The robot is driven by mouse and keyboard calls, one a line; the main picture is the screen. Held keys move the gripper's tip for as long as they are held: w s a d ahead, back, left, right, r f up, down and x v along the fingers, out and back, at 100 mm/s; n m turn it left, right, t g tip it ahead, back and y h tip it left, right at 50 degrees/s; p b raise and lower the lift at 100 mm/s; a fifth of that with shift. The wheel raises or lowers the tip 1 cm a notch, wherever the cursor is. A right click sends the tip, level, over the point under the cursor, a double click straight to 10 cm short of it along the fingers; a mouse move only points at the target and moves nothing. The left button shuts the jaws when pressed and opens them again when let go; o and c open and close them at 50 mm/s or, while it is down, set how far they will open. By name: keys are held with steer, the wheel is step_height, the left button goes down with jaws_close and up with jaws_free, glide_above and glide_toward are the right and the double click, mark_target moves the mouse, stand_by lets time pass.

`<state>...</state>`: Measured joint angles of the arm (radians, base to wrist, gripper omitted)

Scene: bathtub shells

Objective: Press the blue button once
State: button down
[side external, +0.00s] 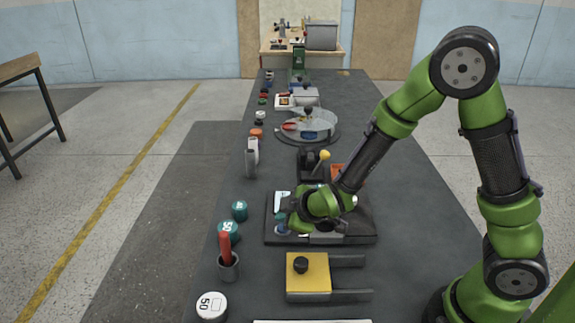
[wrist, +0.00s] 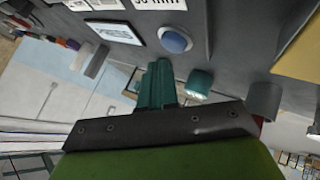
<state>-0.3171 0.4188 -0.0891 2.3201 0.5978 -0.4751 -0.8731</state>
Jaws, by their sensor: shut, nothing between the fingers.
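The blue button (wrist: 175,40) is a round blue cap in a pale ring on a dark panel. In the wrist view it lies just above and right of my fingertips, with a visible gap in the picture. It shows partly in the side external view (side external: 281,230), at the left front of the dark panel (side external: 357,238), beside my green wrist. My gripper (wrist: 157,64) has its two teal fingers together, with nothing between them. In the side external view my gripper (side external: 292,222) is over the panel's left part, its fingertips hard to make out.
A yellow block with a black knob (side external: 308,276) stands in front of the panel. A grey cup with a red handle (side external: 228,262) and teal weights (side external: 239,210) stand to the left.

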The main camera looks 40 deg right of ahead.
steer(key=shift+f, duration=0.15)
steer(key=shift+f, duration=0.3)
steer(key=shift+f, duration=0.4)
stand_by(0.7)
stand_by(0.4)
steer(key=shift+r, duration=0.85)
steer(key=shift+r, duration=2.5)
